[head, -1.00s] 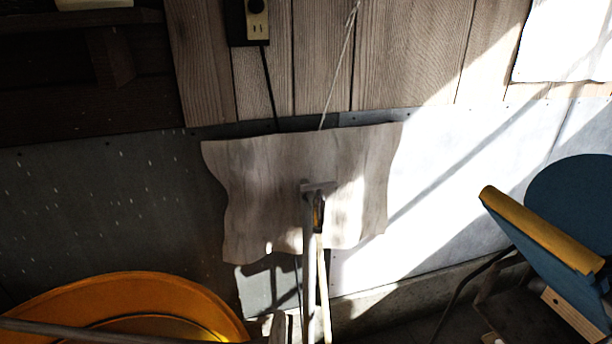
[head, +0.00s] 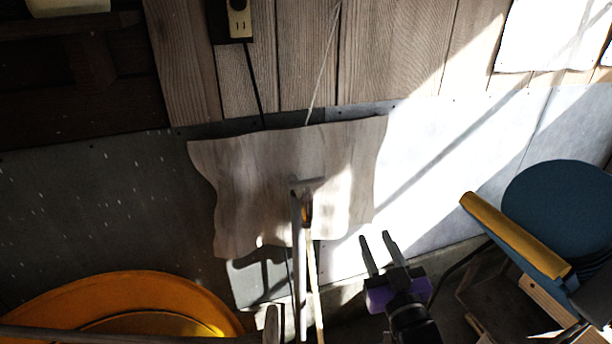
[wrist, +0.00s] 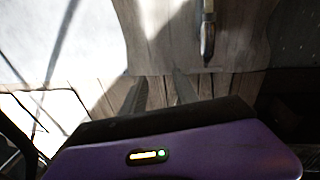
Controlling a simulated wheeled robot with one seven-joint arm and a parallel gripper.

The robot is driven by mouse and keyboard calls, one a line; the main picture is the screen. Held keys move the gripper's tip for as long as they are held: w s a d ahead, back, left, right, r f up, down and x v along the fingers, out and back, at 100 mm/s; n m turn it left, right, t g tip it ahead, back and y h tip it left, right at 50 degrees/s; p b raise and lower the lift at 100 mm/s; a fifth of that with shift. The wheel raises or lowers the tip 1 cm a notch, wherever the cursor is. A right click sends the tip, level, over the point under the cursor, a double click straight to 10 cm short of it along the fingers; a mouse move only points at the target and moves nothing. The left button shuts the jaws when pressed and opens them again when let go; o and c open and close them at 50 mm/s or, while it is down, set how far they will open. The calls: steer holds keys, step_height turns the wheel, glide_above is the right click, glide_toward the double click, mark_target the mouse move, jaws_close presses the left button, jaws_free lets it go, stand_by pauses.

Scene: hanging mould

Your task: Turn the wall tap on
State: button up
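What looks like the wall tap is a pale upright pipe (head: 297,215) with a short crossbar at its top, in front of a wavy-edged wooden board on the wall. A small dark and yellowish part sits just right of the pipe; I cannot tell whether it is the handle. In the wrist view a slim, dark-tipped upright piece (wrist: 208,35) shows against the board, likely the same fitting. My gripper (head: 375,236) is right of the pipe and lower in the head view, its two fingers apart and empty. Its fingers also show in the wrist view (wrist: 160,88).
The wavy board (head: 240,170) hangs against grey sheet cladding (head: 90,210). An orange round tub (head: 100,290) is at the lower left. A socket box (head: 237,20) and cords are above.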

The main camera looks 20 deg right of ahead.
steer(key=w+d+r+m+g+h+p, duration=0.1)
steer(key=w+d+r+m+g, duration=0.1)
steer(key=w+r+m, duration=0.4)
steer(key=w+d+r+m+g+h+p, duration=0.1)
steer(key=w+r+g, duration=0.2)
steer(key=w, duration=0.6)
steer(key=w+d+r+m+g+h+p, duration=0.1)
steer(key=w+d+r+m+g, duration=0.1)
steer(key=w+r+m, duration=0.4)
steer(key=m+g+y+p, duration=0.2)
steer(key=m+g+y, duration=0.3)
steer(key=g, duration=0.5)
glide_above(306, 181)
steer(key=s, duration=0.2)
steer(key=y, duration=0.1)
steer(key=shift+n, duration=0.4)
steer(key=shift+w+f+p, duration=0.1)
steer(key=shift+w+f, duration=0.2)
steer(key=shift+f, duration=1)
steer(key=shift+w+f+p, duration=0.15)
steer(key=shift+w+f, duration=0.15)
steer(key=shift+f, duration=0.95)
steer(key=shift+w+f+p, duration=0.1)
steer(key=shift+w+f, duration=0.2)
steer(key=shift+f, duration=1)
jaws_close()
